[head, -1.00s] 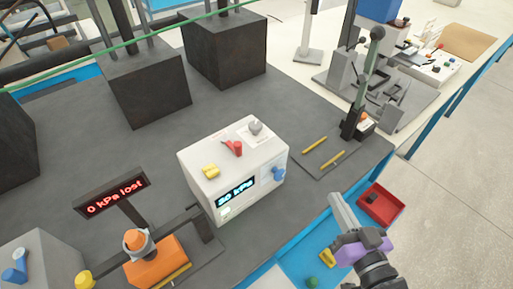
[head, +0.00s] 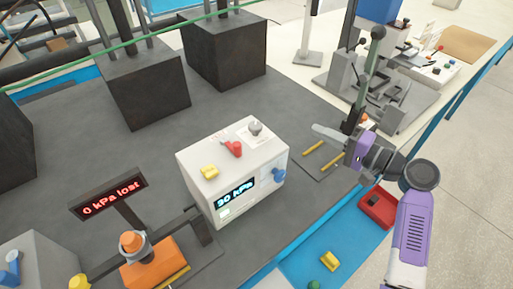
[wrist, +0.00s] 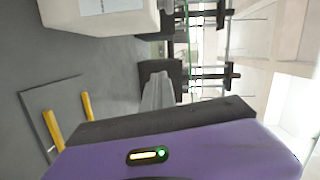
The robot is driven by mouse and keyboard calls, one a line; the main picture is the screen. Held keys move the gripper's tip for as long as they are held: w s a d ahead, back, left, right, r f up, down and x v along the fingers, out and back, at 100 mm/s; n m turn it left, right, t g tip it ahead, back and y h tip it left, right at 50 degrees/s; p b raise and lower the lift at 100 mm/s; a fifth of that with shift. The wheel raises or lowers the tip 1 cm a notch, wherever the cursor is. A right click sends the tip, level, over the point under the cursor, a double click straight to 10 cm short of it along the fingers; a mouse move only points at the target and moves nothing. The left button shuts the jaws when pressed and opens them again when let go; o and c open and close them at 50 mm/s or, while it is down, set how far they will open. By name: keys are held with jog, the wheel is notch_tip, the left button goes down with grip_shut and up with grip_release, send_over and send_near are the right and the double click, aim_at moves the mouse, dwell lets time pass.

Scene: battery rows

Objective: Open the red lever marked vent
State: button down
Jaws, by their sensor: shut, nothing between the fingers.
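The white box (head: 197,174) stands on the dark grey bench in the head view, with a lit display (head: 234,192) on its front reading about 30 kPa. A red lever (head: 234,149) sits on its top, between a yellow lever (head: 209,172) and a grey knob (head: 255,128) on a pale plate. A blue knob (head: 279,174) is on its right side. The marking by the red lever is too small to read. My gripper (head: 318,131) is shut and empty, to the right of the box and apart from it. In the wrist view my gripper (wrist: 158,92) points past the box (wrist: 100,17).
A plate with two yellow bars (head: 322,158) lies below my gripper. A press with a tall lever (head: 366,75) stands behind it. A red tray (head: 379,204) is at the right edge. A sign (head: 110,196) reads 0 kPa lost, beside an orange block (head: 153,261).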

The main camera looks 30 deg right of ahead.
aim_at(256, 156)
jog(key=s+a+r+n+g+y, duration=0.1)
jog(key=s+a+n+g+y, duration=0.1)
jog(key=s+a+y, duration=0.2)
jog(key=a+y, duration=0.3)
jog(key=shift+s+a+r+n+g, duration=0.15)
jog(key=shift+s+a+n+g, duration=0.1)
jog(key=shift+a+n+g, duration=0.15)
jog(key=p+x, duration=0.2)
jog(key=x, duration=0.7)
jog(key=shift+w+r+p, duration=0.15)
jog(key=shift+r+p, duration=0.05)
jog(key=shift+p, duration=0.1)
jog(key=a, duration=0.1)
jog(key=a+p, duration=0.1)
jog(key=a, duration=0.1)
jog(key=shift+w+a, duration=0.2)
jog(key=shift+w, duration=0.15)
jog(key=shift+a+p, duration=0.3)
jog(key=shift+a, duration=0.25)
